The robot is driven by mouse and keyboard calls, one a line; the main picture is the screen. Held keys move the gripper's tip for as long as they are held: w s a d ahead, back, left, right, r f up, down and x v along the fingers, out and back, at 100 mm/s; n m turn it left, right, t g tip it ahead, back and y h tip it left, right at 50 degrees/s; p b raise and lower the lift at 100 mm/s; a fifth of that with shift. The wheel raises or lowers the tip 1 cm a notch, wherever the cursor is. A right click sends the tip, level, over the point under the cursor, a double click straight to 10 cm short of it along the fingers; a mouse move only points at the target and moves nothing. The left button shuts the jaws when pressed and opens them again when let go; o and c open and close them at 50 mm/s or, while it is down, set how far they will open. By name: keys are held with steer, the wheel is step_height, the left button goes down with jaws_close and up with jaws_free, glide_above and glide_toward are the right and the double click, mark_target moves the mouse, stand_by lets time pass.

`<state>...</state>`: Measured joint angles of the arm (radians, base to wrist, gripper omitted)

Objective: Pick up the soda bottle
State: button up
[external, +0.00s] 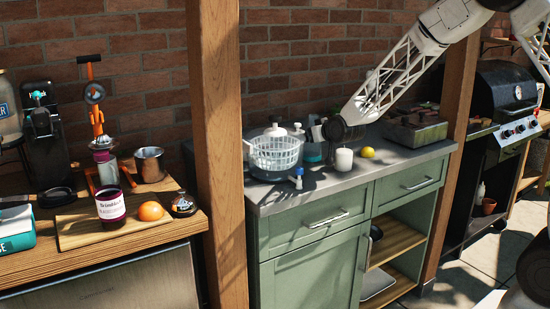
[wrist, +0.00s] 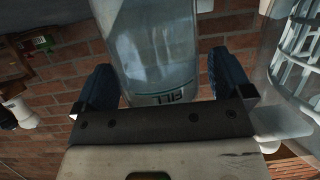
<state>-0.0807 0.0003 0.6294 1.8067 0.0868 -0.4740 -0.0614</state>
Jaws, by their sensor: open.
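The soda bottle (wrist: 155,48) is clear, with a fill line and upside-down "FILL" lettering near its lower visible end in the wrist view. My gripper (wrist: 165,75) is open, with one dark finger on each side of the bottle. Whether either finger touches it I cannot tell. In the external view my gripper (external: 335,129) is low over the back of the grey counter, right of the white basket. The bottle is not clearly made out there.
A white slotted basket (external: 275,153) stands left of my gripper; it shows at the right in the wrist view (wrist: 300,45). A white candle (external: 344,160) and a lemon (external: 367,152) stand near the gripper. A wooden post (external: 222,150) rises left of the counter.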

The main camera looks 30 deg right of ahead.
stand_by(0.3)
steer(key=c, duration=1.3)
steer(key=shift+r, duration=0.35)
steer(key=shift+r, duration=4.6)
steer(key=shift+r, duration=0.1)
